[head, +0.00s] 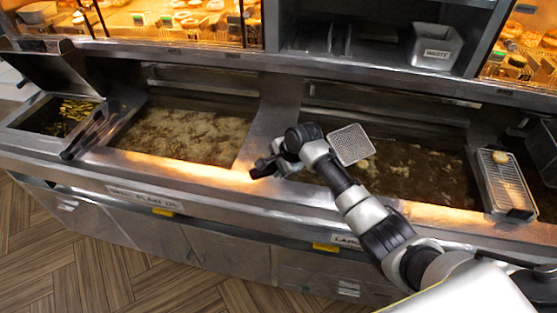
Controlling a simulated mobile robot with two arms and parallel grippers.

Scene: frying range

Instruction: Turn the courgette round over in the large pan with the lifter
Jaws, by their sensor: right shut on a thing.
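My right gripper (268,166) is above the front edge between the two pans, its dark fingers pointing left. Most of the lifter's handle is hidden by my gripper and wrist. The large pan holds dark oil with pale froth. I cannot make out a courgette round in it. My left gripper is not in view.
A small pan (185,135) of frothy oil is at the left. A waste bin (436,47) sits on the shelf behind. The metal front ledge is mostly clear.

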